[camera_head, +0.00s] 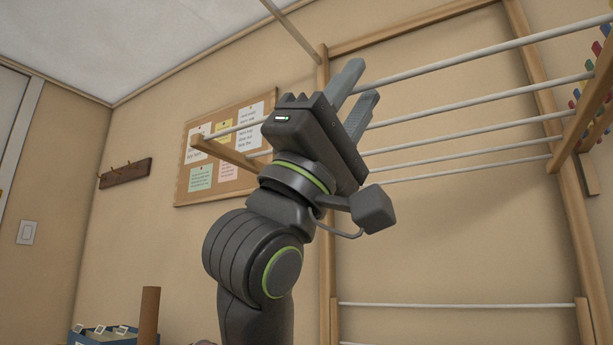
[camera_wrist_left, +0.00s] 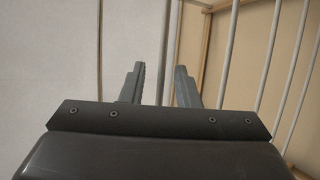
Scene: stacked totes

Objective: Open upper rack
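The upper rack is a set of several pale rods between a left wooden side arm (camera_head: 232,156) and a right wooden side arm (camera_head: 588,88). In the head view it stands out from the wooden wall frame (camera_head: 325,200). My left gripper (camera_head: 366,80) is raised at the front rod (camera_head: 450,66), fingers pointing up and right. In the left wrist view its two fingers (camera_wrist_left: 160,70) are apart, and a rod (camera_wrist_left: 174,40) runs between them. I cannot tell whether either finger touches it. The gripper hides part of the rods. My right gripper is not in view.
Lower rods (camera_head: 450,305) show at the bottom of the frame. Coloured pegs (camera_head: 590,65) are at the right edge. A cork board (camera_head: 195,180) and a peg rail (camera_head: 125,173) hang on the left wall. A blue box (camera_head: 105,336) and a brown post (camera_head: 149,315) stand at bottom left.

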